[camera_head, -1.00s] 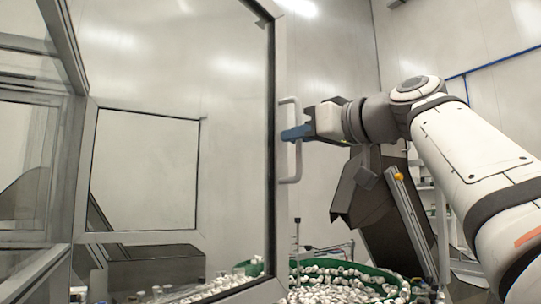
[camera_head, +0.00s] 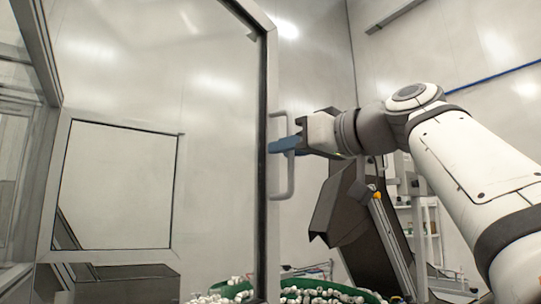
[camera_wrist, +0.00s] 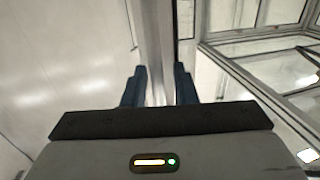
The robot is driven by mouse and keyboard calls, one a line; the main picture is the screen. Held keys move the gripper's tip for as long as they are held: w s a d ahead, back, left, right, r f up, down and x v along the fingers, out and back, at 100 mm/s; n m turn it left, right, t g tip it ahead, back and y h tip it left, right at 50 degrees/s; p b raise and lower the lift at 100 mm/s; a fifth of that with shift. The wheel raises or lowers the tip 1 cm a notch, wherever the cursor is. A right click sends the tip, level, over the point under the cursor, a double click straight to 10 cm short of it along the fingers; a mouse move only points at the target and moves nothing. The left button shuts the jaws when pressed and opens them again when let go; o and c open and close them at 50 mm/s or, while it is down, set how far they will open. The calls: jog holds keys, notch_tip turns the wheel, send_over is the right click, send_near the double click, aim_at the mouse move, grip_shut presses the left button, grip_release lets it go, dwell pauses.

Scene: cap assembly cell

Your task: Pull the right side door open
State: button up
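The glass door (camera_head: 271,90) with a pale metal frame fills the left and middle of the head view. Its upright bar handle (camera_head: 289,182) is on the frame's right side. My gripper (camera_head: 283,146) reaches it from the right with its blue fingers at the handle's mid height. In the wrist view, the two fingers (camera_wrist: 160,88) stand either side of a pale upright bar, seemingly the handle, with little gap. My gripper looks shut on it; the exact contact is hard to see.
A green-rimmed bowl (camera_head: 356,291) of white caps lies low behind the door edge. A dark chute (camera_head: 338,210) stands behind my arm. More framed glass panels (camera_head: 62,190) are at the left. Pale walls stand behind.

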jog(key=v, duration=0.7)
jog(key=shift+s+d+b, duration=0.25)
jog(key=shift+d+b, duration=0.05)
jog(key=shift+b, duration=0.05)
dwell(0.5)
